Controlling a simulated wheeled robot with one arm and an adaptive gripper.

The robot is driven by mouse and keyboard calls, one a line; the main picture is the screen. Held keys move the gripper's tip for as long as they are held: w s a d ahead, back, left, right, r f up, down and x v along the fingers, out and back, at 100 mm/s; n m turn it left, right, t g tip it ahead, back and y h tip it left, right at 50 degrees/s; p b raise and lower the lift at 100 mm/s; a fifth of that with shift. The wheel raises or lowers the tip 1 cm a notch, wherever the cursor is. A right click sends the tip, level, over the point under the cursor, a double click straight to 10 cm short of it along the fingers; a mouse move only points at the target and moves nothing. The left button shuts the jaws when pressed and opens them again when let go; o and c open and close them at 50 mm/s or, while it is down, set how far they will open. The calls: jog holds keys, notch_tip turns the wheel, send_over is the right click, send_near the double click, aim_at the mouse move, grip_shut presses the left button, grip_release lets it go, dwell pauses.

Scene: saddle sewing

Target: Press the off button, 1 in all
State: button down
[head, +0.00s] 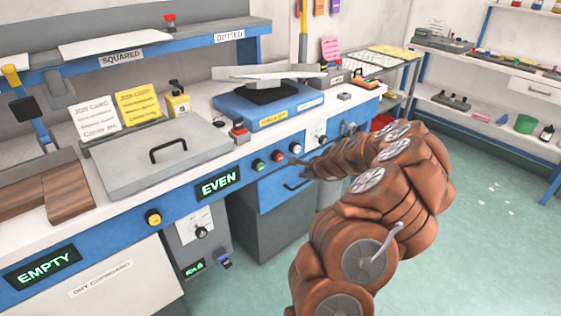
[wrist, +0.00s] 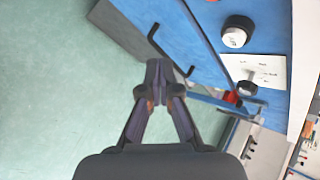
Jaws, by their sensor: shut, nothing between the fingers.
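Along the blue front of the bench in the head view are a green button (head: 258,165), a red button (head: 279,157) and a white-faced button (head: 296,148). The lettering on them is too small to read, so I cannot tell which is off. In the wrist view the white-faced button (wrist: 236,34) has a black collar, and part of the red one (wrist: 212,1) shows at the top edge. My gripper (head: 304,164) is shut and empty, just below and right of these buttons. In the wrist view its fingertips (wrist: 158,70) meet, apart from the buttons.
A drawer handle (wrist: 168,50) is close to my fingertips. A white knob panel (head: 316,134) is right of the buttons. A yellow button (head: 153,218) and the EVEN display (head: 218,183) are further left. Open green floor (head: 475,215) lies to the right.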

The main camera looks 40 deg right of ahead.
aim_at(279, 157)
dwell(0.3)
jog(key=w+b, duration=0.1)
jog(key=w, duration=0.7)
jog(key=shift+w+b, duration=0.4)
jog(key=shift+w+d, duration=0.1)
jog(key=shift+w, duration=0.05)
dwell(1.3)
jog(key=shift+w, duration=0.85)
dwell(0.9)
jog(key=shift+s+p, duration=0.15)
jog(key=shift+p, duration=0.15)
jog(key=shift+s+p, duration=0.5)
jog(key=shift+s, duration=0.35)
jog(key=shift+s, duration=0.1)
